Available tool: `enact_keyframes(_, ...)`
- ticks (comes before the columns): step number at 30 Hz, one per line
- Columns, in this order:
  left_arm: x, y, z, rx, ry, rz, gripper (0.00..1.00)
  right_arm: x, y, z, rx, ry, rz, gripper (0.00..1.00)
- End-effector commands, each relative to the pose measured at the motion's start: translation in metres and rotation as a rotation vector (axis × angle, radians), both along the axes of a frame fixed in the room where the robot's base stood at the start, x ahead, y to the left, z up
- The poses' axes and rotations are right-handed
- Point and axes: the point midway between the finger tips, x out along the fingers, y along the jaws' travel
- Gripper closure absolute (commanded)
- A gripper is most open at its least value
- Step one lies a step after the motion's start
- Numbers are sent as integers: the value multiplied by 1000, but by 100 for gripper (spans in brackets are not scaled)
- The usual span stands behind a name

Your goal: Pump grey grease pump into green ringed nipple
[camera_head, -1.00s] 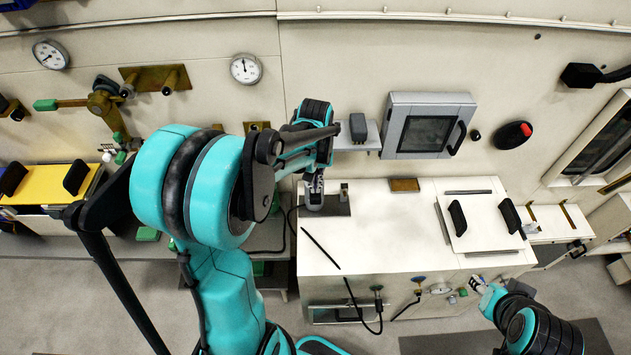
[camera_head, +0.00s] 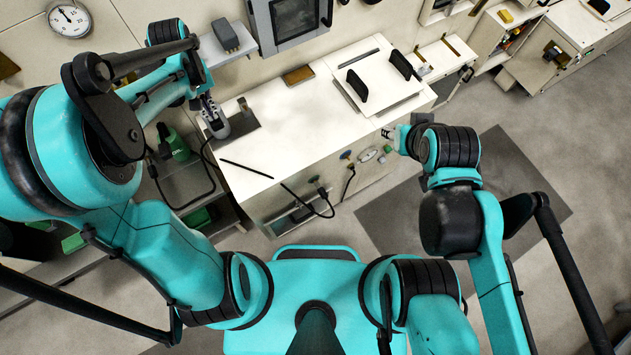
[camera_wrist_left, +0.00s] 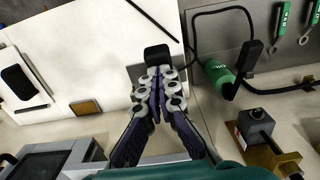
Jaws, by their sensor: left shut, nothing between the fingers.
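My left gripper (camera_head: 217,128) is shut and empty over the left end of the white counter. In the left wrist view its fingertips (camera_wrist_left: 160,76) are together beside a dark block (camera_wrist_left: 157,54); I cannot tell whether they touch it. I cannot single out the grey grease pump for certain. Coloured fittings sit on the counter's front face, one of them blue-ringed (camera_head: 346,155). A small greenish fitting (camera_head: 383,158) is near my right gripper (camera_head: 388,134), too small to make out as a ring. The right fingers are too small to read.
A green pump-like cylinder (camera_wrist_left: 219,74) with a black hose stands left of the white counter (camera_head: 285,150). A grey box (camera_head: 225,36) sits on a wall shelf beside a grey cabinet (camera_head: 285,22). A white lid with black handles (camera_head: 375,85) covers the counter's right part. The floor at right is open.

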Motion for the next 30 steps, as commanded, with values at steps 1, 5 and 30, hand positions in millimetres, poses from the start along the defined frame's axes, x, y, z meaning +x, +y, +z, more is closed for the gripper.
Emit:
enact_keyframes(1,-1,-1,-6,0,0,0,100,0,0,-5,0,0,0,60)
enact_keyframes(5,-5,-3,-17,0,0,0,100,0,0,-15,0,0,0,60)
enact_keyframes(30,-23,-14,-66,0,0,0,100,0,0,-55,0,0,0,60)
